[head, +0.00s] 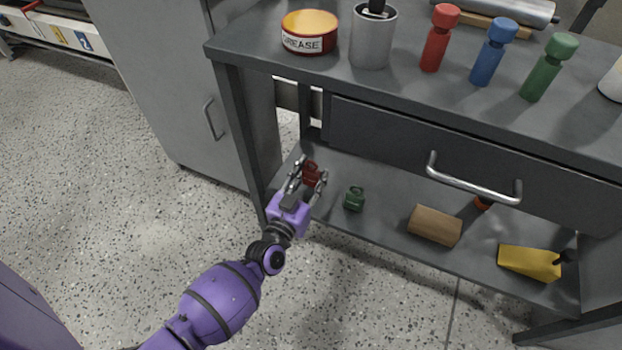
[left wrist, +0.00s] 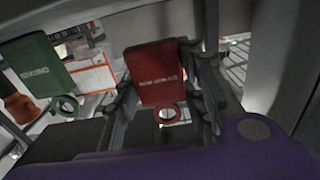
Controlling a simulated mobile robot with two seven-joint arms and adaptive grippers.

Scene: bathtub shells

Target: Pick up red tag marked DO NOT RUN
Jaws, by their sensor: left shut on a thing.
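The red tag (head: 311,172) is between the fingers of my left gripper (head: 307,178), at the left end of the bench's lower shelf. In the left wrist view the red tag (left wrist: 154,75) stands upright between the two fingers (left wrist: 160,98), with a small line of white lettering too blurred to read and a red ring below it. The gripper is shut on the tag. I cannot tell whether the tag touches the shelf. My right gripper is not in view.
Farther right are a brown block (head: 434,225) and a yellow wedge-shaped thing (head: 529,262). The drawer (head: 400,135) and bench top (head: 400,84) overhang the shelf. A bench leg (head: 240,135) stands left.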

